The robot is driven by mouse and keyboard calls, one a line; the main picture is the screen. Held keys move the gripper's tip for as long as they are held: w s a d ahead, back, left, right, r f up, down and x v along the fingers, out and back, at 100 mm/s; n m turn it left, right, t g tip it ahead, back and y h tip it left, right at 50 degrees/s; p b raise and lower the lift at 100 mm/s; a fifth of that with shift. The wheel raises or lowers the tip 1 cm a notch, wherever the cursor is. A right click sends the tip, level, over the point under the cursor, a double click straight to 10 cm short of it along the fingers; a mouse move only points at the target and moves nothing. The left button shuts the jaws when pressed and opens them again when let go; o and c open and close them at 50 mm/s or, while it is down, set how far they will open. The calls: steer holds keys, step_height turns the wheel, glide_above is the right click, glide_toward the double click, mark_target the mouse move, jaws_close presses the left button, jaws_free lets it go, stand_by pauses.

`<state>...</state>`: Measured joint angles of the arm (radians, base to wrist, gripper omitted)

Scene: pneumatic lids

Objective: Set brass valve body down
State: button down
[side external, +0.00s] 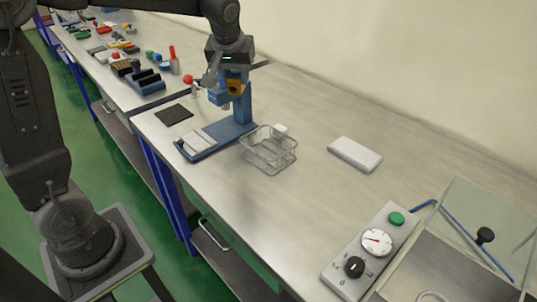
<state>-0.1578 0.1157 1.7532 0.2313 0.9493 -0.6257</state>
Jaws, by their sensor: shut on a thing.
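The brass valve body (235,88) is a small brass-orange piece high beside the column of a blue stand (242,110). My gripper (226,84) points down from the wrist and is shut on the brass valve body. It holds the piece above the bench, over the rear end of the blue stand. The fingertips are small and partly lost against the blue parts behind them, so I cannot tell whether the piece touches the stand.
A clear wire-like basket (268,159) stands right of the stand. A white box (354,154) lies farther right. A dark mat (174,115) lies left. A control box (371,247) with gauge and a glass lid (473,228) are at front right. The bench middle is clear.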

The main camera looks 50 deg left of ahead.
steer(key=w+d+m+h, duration=0.1)
steer(key=w+d+m, duration=0.2)
steer(key=d, duration=0.4)
glide_toward(271, 151)
steer(key=shift+w+a+f+t, duration=0.15)
steer(key=shift+w+a+t, duration=0.15)
steer(key=shift+w, duration=0.25)
steer(key=shift+f, duration=2.15)
steer(key=shift+f, duration=0.1)
steer(key=c, duration=0.7)
jaws_free()
steer(key=shift+f, duration=0.1)
steer(key=shift+c, duration=0.2)
